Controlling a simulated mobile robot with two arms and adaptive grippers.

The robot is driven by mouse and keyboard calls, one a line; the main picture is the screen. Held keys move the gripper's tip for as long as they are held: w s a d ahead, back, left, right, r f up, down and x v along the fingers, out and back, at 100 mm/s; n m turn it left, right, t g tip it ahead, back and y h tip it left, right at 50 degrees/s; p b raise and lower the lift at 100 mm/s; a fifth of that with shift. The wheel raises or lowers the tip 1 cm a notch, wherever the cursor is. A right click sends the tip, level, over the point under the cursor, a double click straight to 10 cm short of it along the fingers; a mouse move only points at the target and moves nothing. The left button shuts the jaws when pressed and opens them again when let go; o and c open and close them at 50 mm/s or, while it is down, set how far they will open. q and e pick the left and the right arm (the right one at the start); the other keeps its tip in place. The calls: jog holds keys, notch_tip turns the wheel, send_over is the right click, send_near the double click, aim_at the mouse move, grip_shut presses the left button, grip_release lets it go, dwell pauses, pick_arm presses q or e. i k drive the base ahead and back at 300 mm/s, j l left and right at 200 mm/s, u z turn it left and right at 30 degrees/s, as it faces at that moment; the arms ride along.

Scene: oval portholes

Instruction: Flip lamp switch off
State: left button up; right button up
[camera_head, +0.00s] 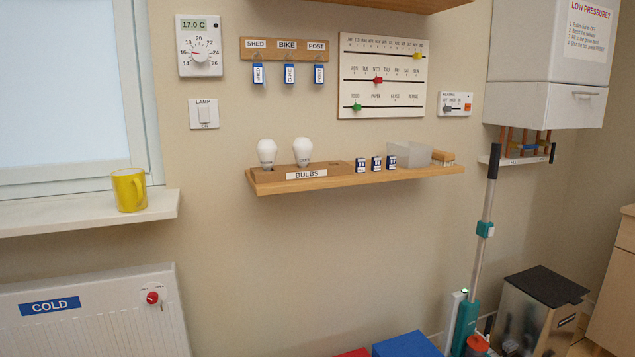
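The lamp switch (204,115) is a small white wall plate labelled "LAMP", with a rocker in its middle. A small word under the rocker appears to read "ON", but it is hard to make out. Neither of my grippers shows in the head view. Nothing covers the switch.
Above the switch is the thermostat (200,46); right of it, the key rack (284,49). Below right, the wooden shelf (370,179) juts out with bulbs. A yellow mug (129,190) stands on the windowsill (80,214). A radiator (95,318) is lower left. The wall around the switch is clear.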

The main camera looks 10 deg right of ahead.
aim_at(204, 110)
jog(key=l+u, duration=0.5)
jog(key=l, duration=1.1)
jog(key=i+j+z, duration=0.15)
jog(key=i, duration=1.3)
